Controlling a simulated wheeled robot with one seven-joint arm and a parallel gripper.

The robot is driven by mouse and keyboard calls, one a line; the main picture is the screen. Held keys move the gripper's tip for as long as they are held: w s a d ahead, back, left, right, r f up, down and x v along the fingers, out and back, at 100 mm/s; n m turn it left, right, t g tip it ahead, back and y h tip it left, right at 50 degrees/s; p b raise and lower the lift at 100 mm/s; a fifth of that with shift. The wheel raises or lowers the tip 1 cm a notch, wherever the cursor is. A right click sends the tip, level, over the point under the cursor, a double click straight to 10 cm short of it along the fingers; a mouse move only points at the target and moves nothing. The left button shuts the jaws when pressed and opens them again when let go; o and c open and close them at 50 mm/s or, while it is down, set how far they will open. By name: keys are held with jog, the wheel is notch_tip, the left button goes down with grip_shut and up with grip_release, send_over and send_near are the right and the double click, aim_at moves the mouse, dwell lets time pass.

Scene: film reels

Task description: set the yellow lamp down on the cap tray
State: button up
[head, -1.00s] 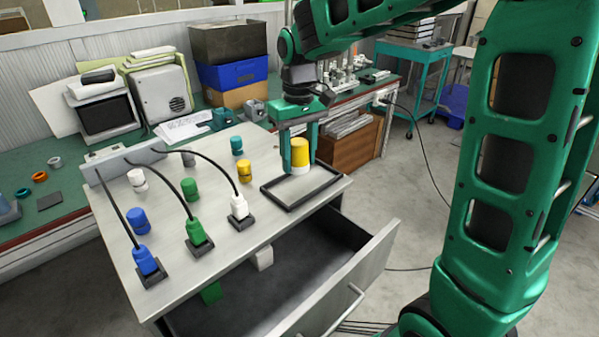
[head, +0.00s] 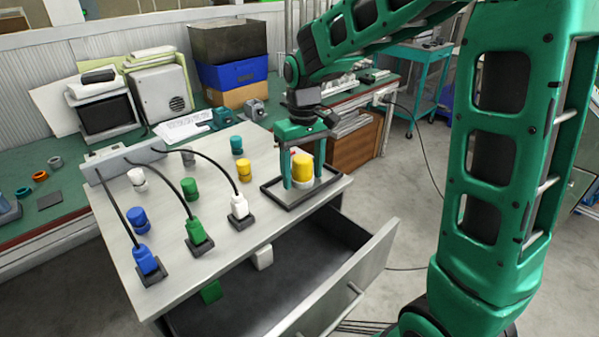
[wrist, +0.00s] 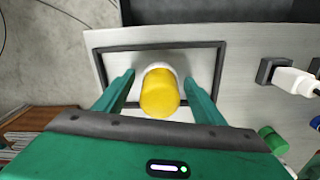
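The yellow lamp (head: 302,167), a yellow dome on a white base, stands upright on the cap tray (head: 317,193). The tray is a shallow, dark-rimmed rectangle at the right end of the grey cabinet top. My gripper (head: 303,181) points down over the tray, with a finger on each side of the lamp. In the wrist view the lamp (wrist: 160,92) sits between the spread fingers of my gripper (wrist: 158,80), with a gap visible on both sides. The tray rim (wrist: 160,46) shows beyond it. My gripper is open.
Plugged blue, green and white connectors (head: 239,206) with black cables stand left of the tray. Several coloured caps, including a yellow one (head: 244,170), stand behind them. An open drawer (head: 330,250) juts out below. Boxes (head: 230,75) stand at the back.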

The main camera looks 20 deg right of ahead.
aim_at(303, 158)
notch_tip(303, 158, up, 12)
jog(key=shift+r, duration=0.1)
jog(key=s+d+f+m, duration=0.4)
jog(key=s+d, duration=0.9)
jog(key=s+d+f+m, duration=0.2)
jog(key=s+f, duration=0.1)
jog(key=s, duration=0.4)
jog(key=s+d+f+m, duration=0.2)
jog(key=s+f, duration=0.1)
jog(key=s, duration=0.5)
jog(key=shift+s+f+m, duration=0.25)
jog(key=shift+m, duration=0.05)
jog(key=shift+w+f, duration=0.25)
jog(key=shift+w, duration=0.4)
